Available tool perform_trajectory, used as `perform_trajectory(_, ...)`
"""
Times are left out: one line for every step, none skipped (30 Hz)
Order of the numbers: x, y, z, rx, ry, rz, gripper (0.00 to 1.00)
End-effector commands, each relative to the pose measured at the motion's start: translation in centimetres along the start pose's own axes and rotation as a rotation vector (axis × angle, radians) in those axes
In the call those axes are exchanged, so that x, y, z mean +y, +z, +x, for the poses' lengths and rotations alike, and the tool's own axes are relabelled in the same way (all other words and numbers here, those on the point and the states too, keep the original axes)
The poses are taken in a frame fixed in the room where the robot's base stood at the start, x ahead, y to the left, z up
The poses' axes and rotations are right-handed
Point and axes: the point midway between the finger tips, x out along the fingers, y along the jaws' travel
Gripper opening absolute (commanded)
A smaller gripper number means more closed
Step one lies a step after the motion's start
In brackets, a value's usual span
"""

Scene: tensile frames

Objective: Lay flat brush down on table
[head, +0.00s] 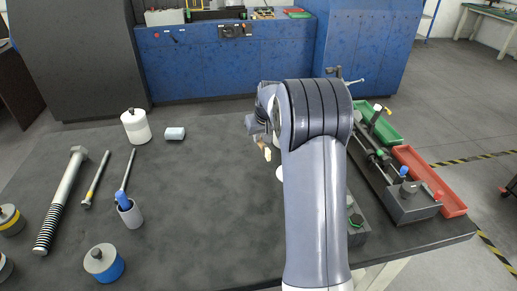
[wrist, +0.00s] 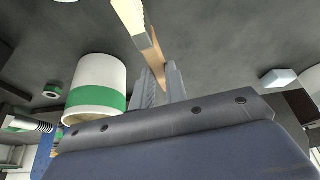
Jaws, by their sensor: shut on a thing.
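My gripper (wrist: 162,82) is shut on the flat brush (wrist: 133,18), a thin, pale wood-coloured piece that sticks out past the fingers in the wrist view. In the head view my gripper (head: 259,136) is over the dark table (head: 205,195), left of my arm. A small pale end of the brush (head: 267,154) shows below it. The brush looks tilted and held above the table; the exact gap cannot be told. My arm hides part of the gripper and the table behind it.
A white container with a green band (wrist: 98,84) stands close to my gripper. A bolt (head: 60,200), a cup with a blue-handled tool (head: 130,211) and jars are at left. A grey fixture (head: 410,203) and red tray (head: 430,178) are at right. The table's middle is clear.

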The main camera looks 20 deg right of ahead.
Motion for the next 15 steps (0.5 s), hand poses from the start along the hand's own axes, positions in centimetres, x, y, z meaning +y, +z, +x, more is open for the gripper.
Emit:
perform_trajectory(0.0, 0.3, 0.7, -0.002, 0.000, 0.000, 0.00)
perform_trajectory(0.0, 0.4, 0.9, -0.002, 0.000, 0.000, 0.00)
perform_trajectory(0.0, 0.5, 1.2, -0.001, 0.000, 0.000, 0.00)
perform_trajectory(0.0, 0.6, 1.4, 0.000, 0.000, 0.000, 0.00)
perform_trajectory(0.0, 0.7, 1.6, 0.000, 0.000, 0.000, 0.00)
perform_trajectory(0.0, 0.9, 2.1, -0.001, 0.000, 0.000, 0.00)
perform_trajectory(0.0, 1.1, 2.5, -0.002, 0.000, 0.000, 0.00)
perform_trajectory(0.0, 1.3, 3.1, -0.003, 0.000, 0.000, 0.00)
perform_trajectory(0.0, 1.8, 4.0, -0.005, -0.001, 0.001, 0.00)
perform_trajectory(0.0, 1.7, 4.0, -0.001, 0.000, 0.000, 0.00)
perform_trajectory(0.0, 1.7, 4.1, 0.000, 0.000, 0.000, 0.00)
perform_trajectory(0.0, 1.8, 4.3, 0.000, 0.000, 0.000, 0.00)
perform_trajectory(0.0, 1.9, 4.5, 0.000, 0.000, 0.000, 0.00)
perform_trajectory(0.0, 2.0, 4.7, 0.000, 0.000, 0.000, 0.00)
perform_trajectory(0.0, 2.0, 5.0, 0.000, 0.000, 0.001, 0.00)
